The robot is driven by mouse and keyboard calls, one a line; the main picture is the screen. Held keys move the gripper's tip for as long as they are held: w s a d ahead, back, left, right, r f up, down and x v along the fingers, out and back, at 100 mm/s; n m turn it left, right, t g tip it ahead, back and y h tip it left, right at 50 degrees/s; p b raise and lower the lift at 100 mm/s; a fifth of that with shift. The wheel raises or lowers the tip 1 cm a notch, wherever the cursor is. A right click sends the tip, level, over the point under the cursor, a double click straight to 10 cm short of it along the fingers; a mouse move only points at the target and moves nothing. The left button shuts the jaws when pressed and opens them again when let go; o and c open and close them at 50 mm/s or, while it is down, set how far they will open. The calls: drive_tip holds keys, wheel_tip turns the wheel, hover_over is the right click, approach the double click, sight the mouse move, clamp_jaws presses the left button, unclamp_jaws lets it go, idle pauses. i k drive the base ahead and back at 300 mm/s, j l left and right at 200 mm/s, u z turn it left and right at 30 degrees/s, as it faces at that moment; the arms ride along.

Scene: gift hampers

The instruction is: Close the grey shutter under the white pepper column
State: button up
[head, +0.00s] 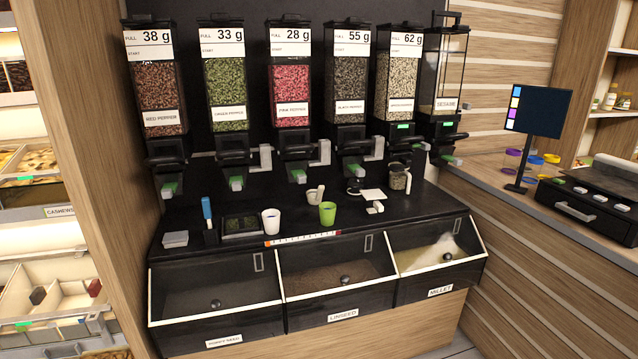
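The white pepper column (402,78) is the clear dispenser with pale grains, fifth from the left, under a "62 g" card. Its label is too small to read surely. A small green-lit tag (404,126) sits below the label. Under the column is a black outlet housing (405,138). A glass jar (398,178) with dark contents stands below the outlet. My gripper is not in view.
Red, green, pink and black pepper columns stand to the left, a nearly empty sesame column (446,80) to the right. A green cup (327,213), white cup (270,221) and blue-handled tool (207,213) stand on the black counter (240,251). Bins project in front.

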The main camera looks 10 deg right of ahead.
sight(425, 146)
drive_tip(key=i+j+z, duration=0.2)
drive_tip(key=i, duration=0.25)
drive_tip(key=i+z, duration=0.25)
drive_tip(key=i, duration=0.25)
drive_tip(key=i+j+z, duration=0.2)
drive_tip(key=i, duration=0.25)
drive_tip(key=j, duration=0.05)
